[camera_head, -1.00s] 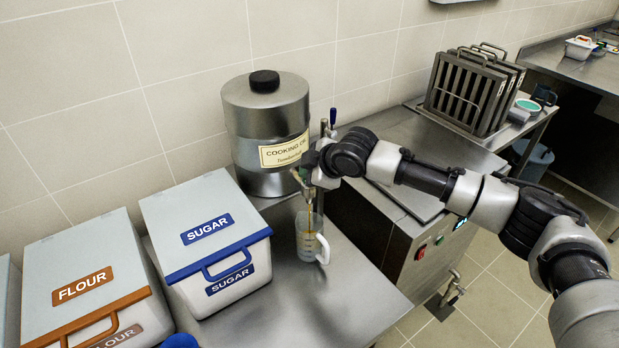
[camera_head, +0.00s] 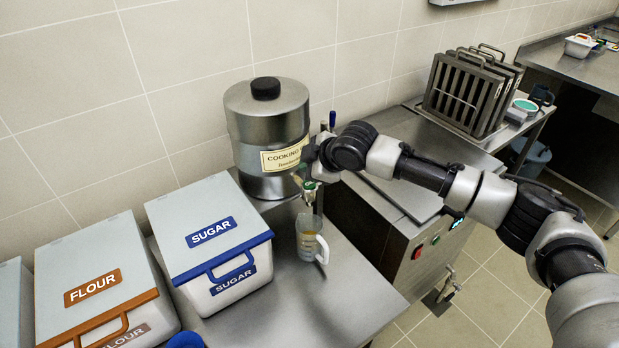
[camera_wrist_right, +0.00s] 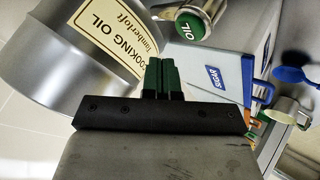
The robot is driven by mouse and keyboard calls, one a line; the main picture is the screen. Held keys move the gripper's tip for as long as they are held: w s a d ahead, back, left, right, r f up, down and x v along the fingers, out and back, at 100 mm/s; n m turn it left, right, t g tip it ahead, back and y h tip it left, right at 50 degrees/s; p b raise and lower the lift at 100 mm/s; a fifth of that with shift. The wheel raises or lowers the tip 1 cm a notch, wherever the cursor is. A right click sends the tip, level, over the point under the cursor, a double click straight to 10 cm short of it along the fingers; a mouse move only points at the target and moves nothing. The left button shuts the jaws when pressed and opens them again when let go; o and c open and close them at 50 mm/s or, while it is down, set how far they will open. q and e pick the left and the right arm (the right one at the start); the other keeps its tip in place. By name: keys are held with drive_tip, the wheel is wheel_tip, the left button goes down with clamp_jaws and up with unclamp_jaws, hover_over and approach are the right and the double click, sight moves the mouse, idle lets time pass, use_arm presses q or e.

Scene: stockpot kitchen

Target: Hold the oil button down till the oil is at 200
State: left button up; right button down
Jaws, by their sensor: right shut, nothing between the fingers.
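The silver oil drum (camera_head: 266,130) stands against the wall, with its label in view. Its tap has a round green button marked OIL (camera_wrist_right: 193,27), which shows uncovered in the wrist view. My right gripper (camera_head: 299,177) is beside the tap, its green fingers (camera_wrist_right: 162,64) shut and empty, and apart from the button. A clear measuring jug (camera_head: 308,240) with a white handle stands upright under the tap; it also shows in the wrist view (camera_wrist_right: 285,108). No oil stream is visible. The level in the jug is too small to read. My left gripper is out of view.
A white sugar bin (camera_head: 207,235) and a flour bin (camera_head: 95,285) stand left of the jug. A steel fryer unit (camera_head: 412,225) is at the right, with racks (camera_head: 470,90) behind it. The counter in front of the jug is clear.

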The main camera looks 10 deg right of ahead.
sight(309, 185)
wheel_tip(309, 185, up, 4)
drive_tip(key=p, duration=0.2)
drive_tip(key=shift+f+p, duration=0.25)
drive_tip(key=shift+p, duration=0.1)
drive_tip(key=shift+f, duration=0.1)
